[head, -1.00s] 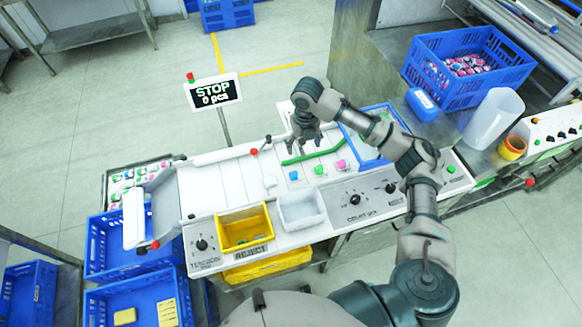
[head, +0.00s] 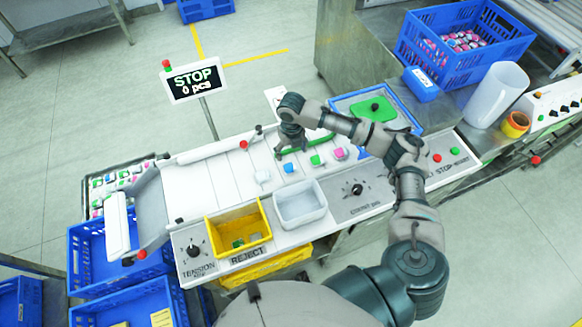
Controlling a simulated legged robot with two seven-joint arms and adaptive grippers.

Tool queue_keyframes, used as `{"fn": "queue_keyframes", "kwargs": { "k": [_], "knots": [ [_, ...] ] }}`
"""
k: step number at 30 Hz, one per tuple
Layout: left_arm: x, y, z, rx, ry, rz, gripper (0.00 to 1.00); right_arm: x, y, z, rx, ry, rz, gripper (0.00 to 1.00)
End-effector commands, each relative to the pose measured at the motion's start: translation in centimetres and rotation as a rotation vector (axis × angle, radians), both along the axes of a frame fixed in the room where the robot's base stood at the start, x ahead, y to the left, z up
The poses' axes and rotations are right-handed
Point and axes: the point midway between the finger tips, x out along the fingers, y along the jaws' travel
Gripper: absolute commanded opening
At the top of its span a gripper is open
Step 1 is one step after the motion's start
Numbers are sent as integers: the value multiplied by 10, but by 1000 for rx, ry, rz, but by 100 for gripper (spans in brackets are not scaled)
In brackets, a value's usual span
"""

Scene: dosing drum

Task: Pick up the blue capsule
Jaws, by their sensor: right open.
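The blue capsule (head: 289,167) lies on the white work surface (head: 210,187) in the head view, in a loose row with a white capsule (head: 263,176), a green one (head: 316,160) and a pink one (head: 339,154). My right gripper (head: 291,153) is open, pointing down just behind the blue capsule. It looks empty; I cannot tell its exact height or whether it touches the surface. My left gripper is not in view.
In front are a yellow reject bin (head: 211,238) with small green pieces and a white bin (head: 300,221). A green curved strip (head: 322,142) lies behind the row. A blue tray (head: 340,102) with a green lid (head: 372,109) stands at right. A STOP sign (head: 194,80) reads 0 pcs.

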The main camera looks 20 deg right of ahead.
Motion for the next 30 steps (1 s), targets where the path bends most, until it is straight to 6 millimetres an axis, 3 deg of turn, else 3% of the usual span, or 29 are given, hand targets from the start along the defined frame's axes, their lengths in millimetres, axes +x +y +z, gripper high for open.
{"fn": "queue_keyframes", "kwargs": {
  "k": [3, 10, 18, 27, 30],
  "knots": [
    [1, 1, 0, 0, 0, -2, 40, 0, 1, -20, 0, 2, 1, 80],
    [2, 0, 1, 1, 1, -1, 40, -1, 1, -38, 0, 0, 1, 80],
    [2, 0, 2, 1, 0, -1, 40, -5, 3, -78, 0, 1, 1, 80],
    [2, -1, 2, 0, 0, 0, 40, -5, 3, -83, 0, -1, 1, 80],
    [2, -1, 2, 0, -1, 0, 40, -5, 3, -83, 0, -1, 1, 55]
  ]
}}
